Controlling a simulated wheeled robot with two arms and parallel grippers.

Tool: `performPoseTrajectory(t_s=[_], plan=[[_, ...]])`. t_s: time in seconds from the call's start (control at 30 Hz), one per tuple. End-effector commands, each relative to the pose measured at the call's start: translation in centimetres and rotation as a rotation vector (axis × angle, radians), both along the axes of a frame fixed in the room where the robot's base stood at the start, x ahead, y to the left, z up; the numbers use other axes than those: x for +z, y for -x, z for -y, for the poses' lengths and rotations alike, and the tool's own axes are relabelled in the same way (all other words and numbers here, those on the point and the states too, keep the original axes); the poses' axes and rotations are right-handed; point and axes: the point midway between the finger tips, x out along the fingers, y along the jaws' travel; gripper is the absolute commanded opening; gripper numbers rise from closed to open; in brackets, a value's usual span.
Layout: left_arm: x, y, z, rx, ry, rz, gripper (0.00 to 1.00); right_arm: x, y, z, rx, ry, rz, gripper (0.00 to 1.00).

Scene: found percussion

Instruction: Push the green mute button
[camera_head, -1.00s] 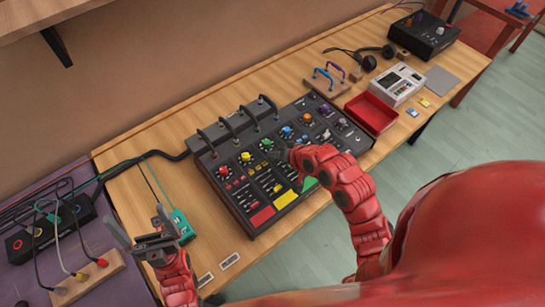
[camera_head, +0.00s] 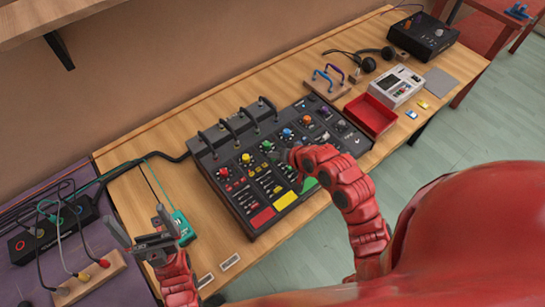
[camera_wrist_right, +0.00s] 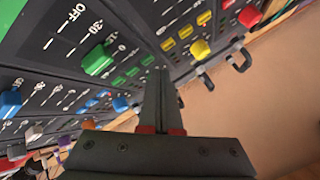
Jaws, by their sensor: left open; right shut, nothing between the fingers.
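The dark mixer (camera_head: 226,196) lies on the table with coloured channels. In the right wrist view, the green channel has a large green fader cap (camera_wrist_right: 97,60) and a row of small green buttons (camera_wrist_right: 133,71). I cannot read which is the mute button. My right gripper (camera_wrist_right: 161,73) is shut and empty, its fingertips over the mixer beside the row's end; contact cannot be told. In the head view my right arm hides much of the green channel; a green patch (camera_head: 309,184) shows beside it. My left gripper (camera_head: 146,237) is open and empty, left of the mixer.
Black handles (camera_head: 229,126) stand up along the mixer's back edge. A red tray (camera_head: 371,115) and a white device (camera_head: 397,87) sit to its right. A teal box (camera_head: 182,226) lies near my left gripper. Cables and a wooden jack board (camera_head: 88,281) are at far left.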

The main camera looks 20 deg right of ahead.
Motion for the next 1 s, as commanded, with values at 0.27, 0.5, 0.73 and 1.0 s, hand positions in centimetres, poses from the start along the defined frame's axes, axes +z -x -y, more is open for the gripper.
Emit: performPoseTrajectory(t_s=[0.27, 0.5, 0.73, 1.0], plan=[[0.1, 0.0, 0.0, 0.0, 0.0, 0.0, 1.0, 0.1, 0.0, 0.0, -0.001, 0.0, 0.001, 0.0], [1.9, 0.0, 0.0, 0.0, 0.0, 0.0, 1.0, 2.5, 0.0, 0.0, -0.001, -0.002, 0.004, 0.0], [3.8, 0.0, 0.0, 0.0, 0.0, 0.0, 1.0, 5.0, 0.0, 0.0, 0.0, 0.0, 0.004, 0.0], [4.5, 0.0, 0.0, 0.0, 0.0, 0.0, 1.0, 6.0, 0.0, 0.0, -0.001, -0.001, 0.001, 0.0]])
